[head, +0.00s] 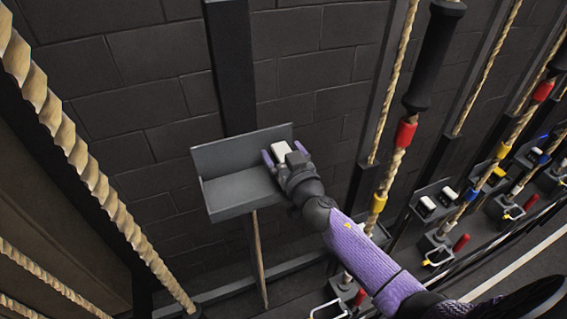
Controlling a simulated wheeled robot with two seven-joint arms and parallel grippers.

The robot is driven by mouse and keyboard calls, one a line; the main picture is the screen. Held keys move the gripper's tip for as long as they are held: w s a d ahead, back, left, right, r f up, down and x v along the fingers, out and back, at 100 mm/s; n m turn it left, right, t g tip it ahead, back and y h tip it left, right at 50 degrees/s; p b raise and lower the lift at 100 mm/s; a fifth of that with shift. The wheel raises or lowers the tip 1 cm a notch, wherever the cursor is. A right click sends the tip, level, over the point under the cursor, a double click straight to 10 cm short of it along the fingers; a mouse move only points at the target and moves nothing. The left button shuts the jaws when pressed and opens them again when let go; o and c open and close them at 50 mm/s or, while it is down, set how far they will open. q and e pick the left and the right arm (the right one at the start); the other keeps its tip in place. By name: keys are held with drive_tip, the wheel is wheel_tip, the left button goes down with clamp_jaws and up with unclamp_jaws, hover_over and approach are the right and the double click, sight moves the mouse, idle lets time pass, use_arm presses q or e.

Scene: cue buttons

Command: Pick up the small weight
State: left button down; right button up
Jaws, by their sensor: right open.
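A small white block, which looks like the small weight (281,151), is at the right end of a grey wall shelf (240,190). My right gripper (285,153) reaches in from the lower right, with its purple fingertips open on either side of the block. I cannot tell whether the fingers touch it. The gripper body hides the block's near side and the shelf's right corner. My left gripper is not in view.
The left part of the shelf is bare, with a raised back and left edge. A thick rope (88,170) hangs at the left. Another rope with a black sleeve (434,55) and red collar hangs right of my arm. More shelves with small blocks (426,205) line the wall at right.

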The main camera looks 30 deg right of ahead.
clamp_jaws()
idle(0.3)
drive_tip(key=shift+r, duration=0.1)
idle(1.0)
